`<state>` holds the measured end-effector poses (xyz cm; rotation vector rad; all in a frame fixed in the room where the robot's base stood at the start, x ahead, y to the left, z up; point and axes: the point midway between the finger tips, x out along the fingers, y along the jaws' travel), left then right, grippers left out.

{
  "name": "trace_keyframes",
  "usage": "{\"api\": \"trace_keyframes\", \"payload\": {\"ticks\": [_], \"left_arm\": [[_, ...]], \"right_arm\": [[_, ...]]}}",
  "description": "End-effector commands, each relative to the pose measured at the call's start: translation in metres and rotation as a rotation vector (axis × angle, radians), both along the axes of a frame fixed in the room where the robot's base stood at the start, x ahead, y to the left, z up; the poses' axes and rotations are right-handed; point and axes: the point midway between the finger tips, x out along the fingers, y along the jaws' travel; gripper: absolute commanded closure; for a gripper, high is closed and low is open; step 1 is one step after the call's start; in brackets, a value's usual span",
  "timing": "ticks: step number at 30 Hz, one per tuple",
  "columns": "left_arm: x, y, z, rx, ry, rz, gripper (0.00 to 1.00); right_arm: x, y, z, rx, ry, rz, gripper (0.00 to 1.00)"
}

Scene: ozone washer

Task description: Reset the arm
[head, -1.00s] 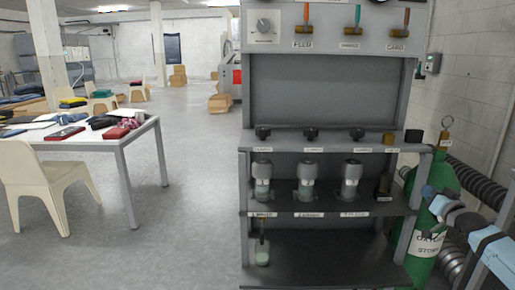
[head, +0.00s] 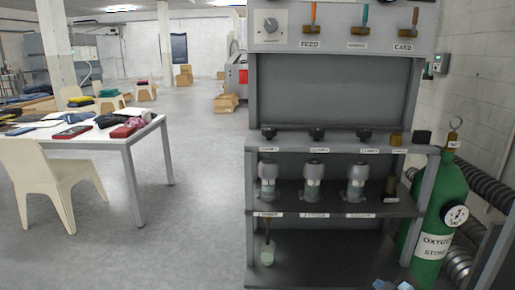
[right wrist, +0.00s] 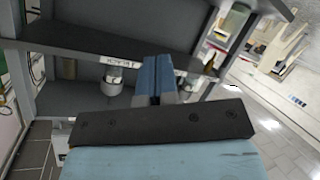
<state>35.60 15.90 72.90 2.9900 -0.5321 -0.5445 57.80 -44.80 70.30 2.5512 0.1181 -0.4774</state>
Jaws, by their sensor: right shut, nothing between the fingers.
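My right gripper (right wrist: 156,80) shows in the right wrist view with its two blue fingers pressed together and nothing between them. In the head view only a small part of it (head: 392,285) shows at the bottom edge, in front of the grey rack's lowest shelf and left of the green oxygen cylinder (head: 432,245). The grey rack (head: 335,95) stands straight ahead, and its shelf (right wrist: 105,42) shows behind the fingers in the right wrist view. My left gripper is in neither view.
The rack holds several grey-capped jars (head: 313,180) and a small jar (head: 267,254) on the lowest level. Black corrugated hoses (head: 485,185) run behind the cylinder. A white table (head: 100,145) and a cream chair (head: 45,185) stand at left. Floor between table and rack is clear.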

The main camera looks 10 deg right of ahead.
Motion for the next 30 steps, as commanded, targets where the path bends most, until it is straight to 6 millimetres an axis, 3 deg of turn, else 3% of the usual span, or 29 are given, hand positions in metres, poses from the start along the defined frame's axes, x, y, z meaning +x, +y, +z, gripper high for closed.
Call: {"api": "trace_keyframes", "payload": {"ticks": [1, 6, 9, 15, 20, 21, 30], "left_arm": [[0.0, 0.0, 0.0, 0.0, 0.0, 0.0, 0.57], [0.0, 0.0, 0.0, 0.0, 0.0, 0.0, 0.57], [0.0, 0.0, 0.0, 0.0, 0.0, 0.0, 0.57], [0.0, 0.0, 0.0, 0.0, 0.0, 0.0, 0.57], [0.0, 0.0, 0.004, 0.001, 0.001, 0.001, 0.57], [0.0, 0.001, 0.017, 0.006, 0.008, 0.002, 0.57], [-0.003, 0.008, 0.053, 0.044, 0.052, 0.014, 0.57]], "right_arm": [[-0.022, 0.036, -0.015, 0.054, 0.019, 0.031, 1.0], [-0.092, 0.141, -0.033, 0.233, 0.061, 0.108, 1.0], [-0.13, 0.189, -0.029, 0.334, 0.077, 0.133, 1.0], [-0.19, 0.257, -0.002, 0.516, 0.09, 0.148, 1.0], [-0.227, 0.292, 0.035, 0.649, 0.088, 0.133, 1.0], [-0.224, 0.288, 0.044, 0.63, 0.094, 0.132, 1.0], [-0.225, 0.281, 0.079, 0.594, 0.134, 0.107, 1.0]]}}
